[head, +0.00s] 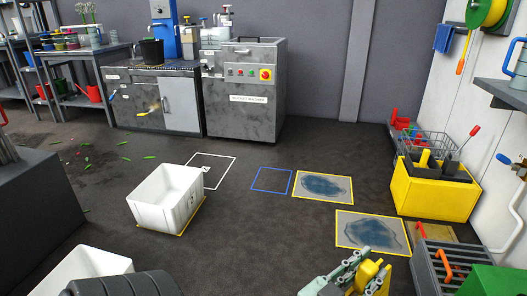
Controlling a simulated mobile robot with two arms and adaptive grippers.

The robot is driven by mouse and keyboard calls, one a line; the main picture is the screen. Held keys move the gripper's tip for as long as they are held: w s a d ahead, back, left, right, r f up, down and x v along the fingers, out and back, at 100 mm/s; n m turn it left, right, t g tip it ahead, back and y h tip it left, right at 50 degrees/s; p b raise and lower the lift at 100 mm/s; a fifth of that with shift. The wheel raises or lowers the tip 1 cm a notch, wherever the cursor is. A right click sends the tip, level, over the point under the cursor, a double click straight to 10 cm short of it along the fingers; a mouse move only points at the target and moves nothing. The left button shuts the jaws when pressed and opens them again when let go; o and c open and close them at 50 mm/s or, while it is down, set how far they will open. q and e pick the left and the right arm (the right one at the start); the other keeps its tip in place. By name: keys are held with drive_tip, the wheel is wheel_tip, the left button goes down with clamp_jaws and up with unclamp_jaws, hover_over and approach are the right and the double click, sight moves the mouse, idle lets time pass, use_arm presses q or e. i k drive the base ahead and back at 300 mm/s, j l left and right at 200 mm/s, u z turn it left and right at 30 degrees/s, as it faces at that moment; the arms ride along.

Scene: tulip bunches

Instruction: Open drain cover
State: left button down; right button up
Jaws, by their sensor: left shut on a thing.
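A dark grey slatted cover with an orange-red handle (440,262), which looks like the drain cover (462,256), lies at the lower right. It looks closed, but its lower part is cut off by the picture edge. My left gripper (370,268) is at the bottom edge, left of the cover and apart from it in the picture. It is shut on a yellow thing (372,273), mostly hidden by the fingers, so I cannot tell what it is. My right gripper is not in view.
A yellow box (435,200) holding tools stands behind the cover. A green box (495,280) is at the lower right corner. Wet patches in yellow frames (340,224) mark the floor. A white crate (150,205) stands at left. The middle floor is clear.

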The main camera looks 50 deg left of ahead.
sight(417, 231)
drive_tip(key=i+j, duration=0.2)
drive_tip(key=j, duration=0.2)
drive_tip(key=i+j+u, duration=0.1)
drive_tip(key=j, duration=0.3)
drive_tip(key=i+j, duration=0.35)
drive_tip(key=i+j+u, duration=0.1)
drive_tip(key=j, duration=0.35)
drive_tip(key=i+j+u, duration=0.1)
drive_tip(key=i+j, duration=0.8)
drive_tip(key=i, duration=0.15)
